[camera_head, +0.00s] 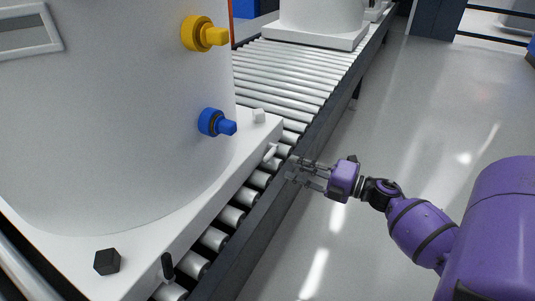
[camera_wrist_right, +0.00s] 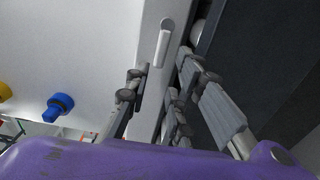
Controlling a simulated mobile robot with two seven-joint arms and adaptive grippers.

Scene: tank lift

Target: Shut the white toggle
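The white toggle (camera_head: 269,153) is a small white lever on the side edge of the tank's white base. In the head view it slants up to the right. In the right wrist view the toggle (camera_wrist_right: 163,46) stands just beyond the fingertips, its rounded pivot at the top. My right gripper (camera_head: 291,170) is just right of the toggle, over the conveyor's edge rail, and apart from it. In the right wrist view its fingers (camera_wrist_right: 170,78) are spread with nothing between them. My left gripper is in neither view.
A black toggle (camera_head: 167,266) sits nearer on the same base edge. A black block (camera_head: 107,262) and a white block (camera_head: 259,115) stand on the base. Yellow (camera_head: 203,34) and blue (camera_head: 215,122) valves stick out of the tank. The floor right of the conveyor is clear.

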